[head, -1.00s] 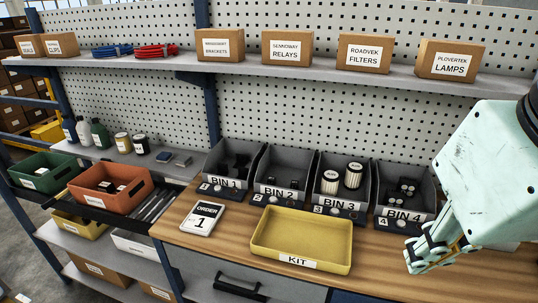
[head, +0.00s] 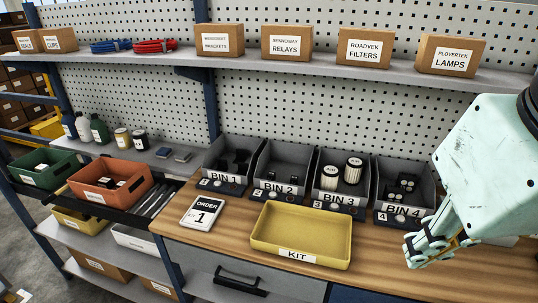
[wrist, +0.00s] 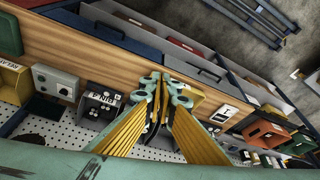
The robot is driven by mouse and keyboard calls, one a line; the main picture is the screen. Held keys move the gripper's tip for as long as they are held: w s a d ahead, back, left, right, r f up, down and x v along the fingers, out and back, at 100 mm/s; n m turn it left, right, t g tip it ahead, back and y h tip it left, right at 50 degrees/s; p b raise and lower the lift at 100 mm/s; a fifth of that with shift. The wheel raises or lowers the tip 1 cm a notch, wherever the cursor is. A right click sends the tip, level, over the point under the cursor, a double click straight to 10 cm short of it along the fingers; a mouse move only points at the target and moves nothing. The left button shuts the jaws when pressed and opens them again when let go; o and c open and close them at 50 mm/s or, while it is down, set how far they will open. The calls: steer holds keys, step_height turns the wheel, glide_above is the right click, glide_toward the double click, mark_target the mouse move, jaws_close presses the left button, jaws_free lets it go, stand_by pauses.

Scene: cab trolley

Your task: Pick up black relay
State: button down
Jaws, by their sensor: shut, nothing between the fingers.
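Small dark pieces (head: 271,176), which may be black relays, lie in the bin labelled BIN 2 (head: 282,193) in the head view. They are too small to make out clearly. My gripper (head: 412,252) hangs at the right, in front of BIN 4 (head: 405,217) and right of the yellow kit tray. It is shut and empty, well apart from BIN 2. In the wrist view its fingertips (wrist: 164,80) come together beside BIN 4 (wrist: 103,98), and the fingers hide part of the bench.
The yellow KIT tray (head: 300,234) stands empty on the wooden bench. BIN 1 (head: 223,181) holds black parts and BIN 3 (head: 331,198) white-topped cylinders. An order card (head: 203,212) lies left of the tray. A shelf with boxes (head: 287,43) runs above the bins.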

steer(key=c, duration=2.4)
jaws_free()
steer(key=shift+o, duration=0.2)
